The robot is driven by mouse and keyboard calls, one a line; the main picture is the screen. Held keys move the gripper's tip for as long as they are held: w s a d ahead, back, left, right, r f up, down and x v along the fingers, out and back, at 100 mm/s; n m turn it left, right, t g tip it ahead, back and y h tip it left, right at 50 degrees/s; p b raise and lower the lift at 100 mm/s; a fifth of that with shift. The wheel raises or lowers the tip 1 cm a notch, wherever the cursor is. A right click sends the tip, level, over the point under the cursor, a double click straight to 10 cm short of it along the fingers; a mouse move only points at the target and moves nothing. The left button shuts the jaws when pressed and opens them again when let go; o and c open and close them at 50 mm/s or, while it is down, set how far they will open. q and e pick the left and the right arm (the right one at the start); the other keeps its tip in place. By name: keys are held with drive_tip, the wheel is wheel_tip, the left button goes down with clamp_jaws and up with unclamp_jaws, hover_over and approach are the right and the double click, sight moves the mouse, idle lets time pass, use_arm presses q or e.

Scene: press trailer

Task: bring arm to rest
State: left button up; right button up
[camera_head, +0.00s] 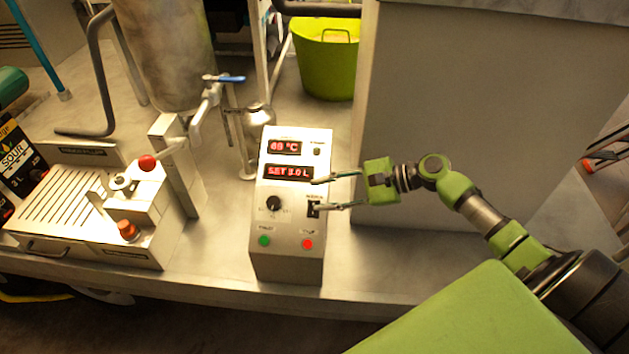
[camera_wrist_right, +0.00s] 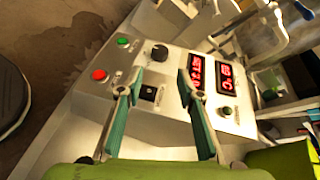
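My right gripper (camera_head: 318,194) is open and empty in front of the control box (camera_head: 287,262). In the right wrist view the two fingers of the gripper (camera_wrist_right: 158,85) stand apart, with the box's face behind them. The box's face carries a red display reading about 69 °C (camera_head: 285,147), a second display reading SET 3.0 L (camera_head: 289,172), a black knob (camera_head: 274,203), a green button (camera_head: 264,240), a red button (camera_head: 307,244) and a small black switch (camera_head: 314,209). I cannot tell whether a fingertip touches the face. My left gripper is not in view.
A filling machine (camera_head: 140,222) with a red-knobbed lever stands left of the box. A steel tank (camera_head: 168,50) with a blue-handled tap (camera_head: 225,79) is behind. A green bucket (camera_head: 327,68) stands at the back. A large grey block (camera_head: 470,100) rises close behind my right arm.

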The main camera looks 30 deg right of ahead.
drive_tip(key=s+a+f+n+g+h, duration=0.3)
drive_tip(key=s+a+f+n+g, duration=0.2)
drive_tip(key=s+a+f+n, duration=0.85)
drive_tip(key=s+d+r+n+h, duration=0.2)
drive_tip(key=s+n+h, duration=0.1)
drive_tip(key=s+h, duration=0.15)
drive_tip(key=s+d+r+n+h, duration=0.2)
drive_tip(key=s+d+n+h, duration=0.15)
drive_tip(key=s, duration=0.25)
wheel_tip(320, 180, down, 30)
drive_tip(key=s+b, duration=0.3)
drive_tip(key=s+d+f+g+b, duration=0.1)
drive_tip(key=s+d+f+b, duration=0.1)
drive_tip(key=s+f, duration=1.4)
wheel_tip(320, 180, down, 2)
drive_tip(key=shift+s+d+f+n+g, duration=0.1)
drive_tip(key=shift+s+d+n+g, duration=0.2)
drive_tip(key=shift+n+g, duration=0.1)
